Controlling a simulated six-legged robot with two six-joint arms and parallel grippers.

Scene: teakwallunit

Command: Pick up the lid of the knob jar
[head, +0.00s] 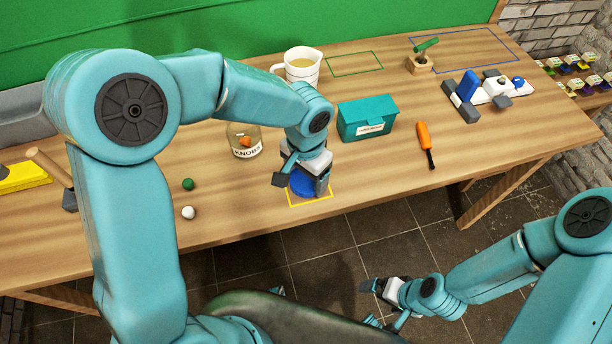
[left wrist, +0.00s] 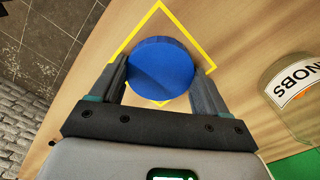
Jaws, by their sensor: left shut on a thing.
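The blue round lid (head: 303,184) is at the yellow outlined square on the wooden table, and it shows in the left wrist view (left wrist: 161,66). My left gripper (head: 302,182) is shut on the lid, with one finger on each side of it in the left wrist view (left wrist: 164,82). I cannot tell whether the lid touches the table. The knob jar (head: 245,142) stands open to the left of my left gripper, with an orange knob inside. My right gripper (head: 376,287) is away from the table, in front of its edge; I cannot tell its opening.
A green knob (head: 188,184) and a white knob (head: 188,212) lie left of the jar. A measuring jug (head: 302,65) stands behind. A teal box (head: 367,118) and an orange-handled screwdriver (head: 425,144) are to the right. A mallet (head: 52,172) lies far left.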

